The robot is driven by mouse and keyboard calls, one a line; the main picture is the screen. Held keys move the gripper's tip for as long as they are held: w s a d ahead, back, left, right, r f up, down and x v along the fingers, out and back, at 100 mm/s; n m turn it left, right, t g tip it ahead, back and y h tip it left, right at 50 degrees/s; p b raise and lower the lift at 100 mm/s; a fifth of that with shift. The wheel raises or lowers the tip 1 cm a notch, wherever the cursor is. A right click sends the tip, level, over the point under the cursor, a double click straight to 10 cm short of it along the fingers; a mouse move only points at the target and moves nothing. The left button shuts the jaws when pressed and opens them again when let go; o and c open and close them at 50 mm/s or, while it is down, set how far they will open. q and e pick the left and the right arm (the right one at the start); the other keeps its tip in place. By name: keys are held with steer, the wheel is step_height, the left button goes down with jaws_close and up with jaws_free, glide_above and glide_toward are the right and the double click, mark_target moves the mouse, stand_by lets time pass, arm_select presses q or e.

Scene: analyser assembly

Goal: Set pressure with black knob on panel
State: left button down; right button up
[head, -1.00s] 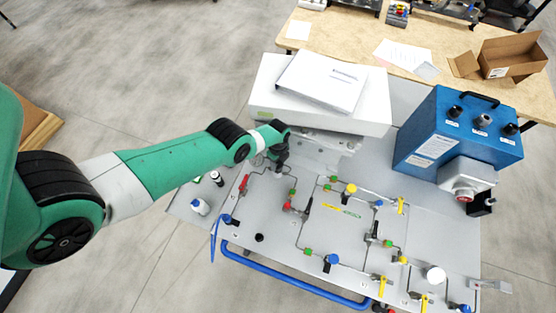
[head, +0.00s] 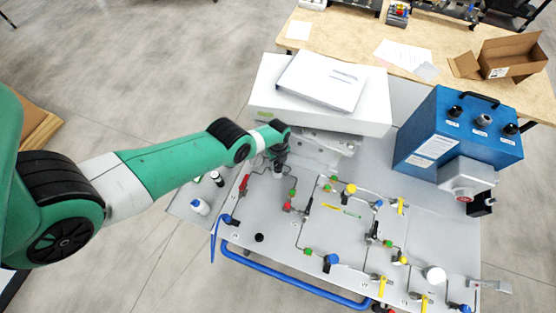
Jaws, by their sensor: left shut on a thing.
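The grey panel (head: 270,215) lies on the cart and carries thin tubing, valves and coloured fittings. My left gripper (head: 279,170) points down at the panel's back left part, below the white instrument. It is shut on the black knob there, which the fingers and wrist almost wholly hide. I cannot make out the knob's turn or any pressure reading. Another small black round part (head: 259,237) sits apart near the panel's front left edge. My right gripper is not in view.
A white instrument (head: 360,112) with a binder on top stands just behind the gripper. A blue box (head: 440,145) stands at the right. Red-handled valves (head: 289,207) and small bottles (head: 200,206) are near the arm. A blue rail (head: 295,285) runs along the front.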

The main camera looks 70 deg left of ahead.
mark_target(278, 164)
arm_select(q)
steer(key=shift+c, duration=1.5)
jaws_free()
step_height(278, 164, up, 12)
steer(key=p, duration=1.1)
steer(key=shift+f, duration=0.2)
